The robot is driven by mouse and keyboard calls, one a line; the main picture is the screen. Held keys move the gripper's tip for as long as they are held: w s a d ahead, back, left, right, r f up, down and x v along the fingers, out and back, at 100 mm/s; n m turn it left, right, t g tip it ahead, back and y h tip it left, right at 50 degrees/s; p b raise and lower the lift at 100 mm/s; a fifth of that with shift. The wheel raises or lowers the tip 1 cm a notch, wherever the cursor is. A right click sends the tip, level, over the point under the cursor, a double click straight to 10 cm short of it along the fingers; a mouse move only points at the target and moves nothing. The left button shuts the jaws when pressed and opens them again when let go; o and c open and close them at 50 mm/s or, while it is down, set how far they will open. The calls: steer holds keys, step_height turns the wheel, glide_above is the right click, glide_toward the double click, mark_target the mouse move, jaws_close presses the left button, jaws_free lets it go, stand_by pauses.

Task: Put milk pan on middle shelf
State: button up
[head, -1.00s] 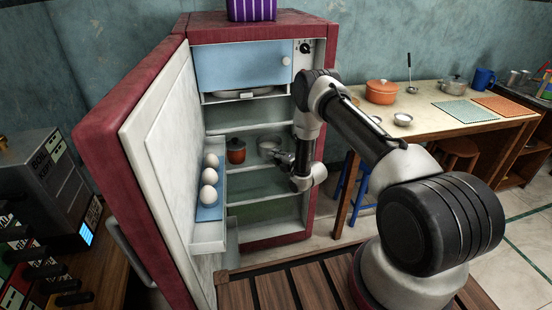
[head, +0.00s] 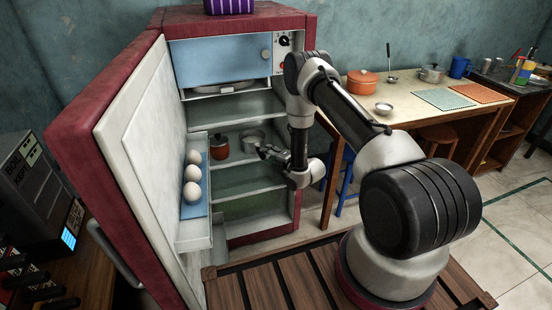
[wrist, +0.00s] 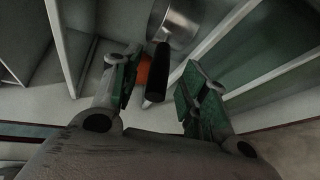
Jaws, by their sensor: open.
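The milk pan (head: 252,138), a small metal pan, rests on a shelf (head: 232,160) inside the open fridge, right of an orange lidded pot (head: 219,147). In the wrist view the milk pan (wrist: 178,24) shows at the top, with its dark handle pointing toward me. My gripper (head: 266,153) is at the fridge's right front, just before the pan. In the wrist view my gripper (wrist: 158,92) is open, one finger on each side of the handle's near end, with visible gaps. The pan's far side is out of the wrist view.
The fridge door (head: 125,130) stands open at left, with several eggs (head: 193,173) in its rack. The fridge's right wall (head: 307,125) is close to my arm.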

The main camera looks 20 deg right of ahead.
steer(key=v, duration=0.5)
steer(key=w+d+r+m+g+h, duration=0.1)
steer(key=w+d+r+m, duration=0.1)
steer(key=r, duration=0.5)
steer(key=w+d+r+m+g+h, duration=0.1)
steer(key=w+r+m, duration=0.1)
steer(key=r, duration=0.6)
steer(key=s+d+r+m+g+h, duration=0.1)
steer(key=s+d+r+m+h, duration=0.15)
steer(key=r, duration=0.65)
steer(key=s+d+r+m+g+h, duration=0.15)
steer(key=s+r+m, duration=0.25)
steer(key=r, duration=0.4)
steer(key=s+r+m+g, duration=0.1)
steer(key=s+r+m, duration=0.3)
steer(key=s, duration=0.9)
steer(key=s+r+m+g, duration=0.2)
steer(key=s+r+m, duration=0.2)
steer(key=s, duration=0.9)
steer(key=s+r+m+g, duration=0.2)
steer(key=s+r+m, duration=0.2)
steer(key=s, duration=0.9)
steer(key=shift+s+r+m, duration=0.2)
steer(key=shift+s+m, duration=0.1)
steer(key=shift+m, duration=0.55)
steer(key=shift+a, duration=0.1)
steer(key=shift+c, duration=0.2)
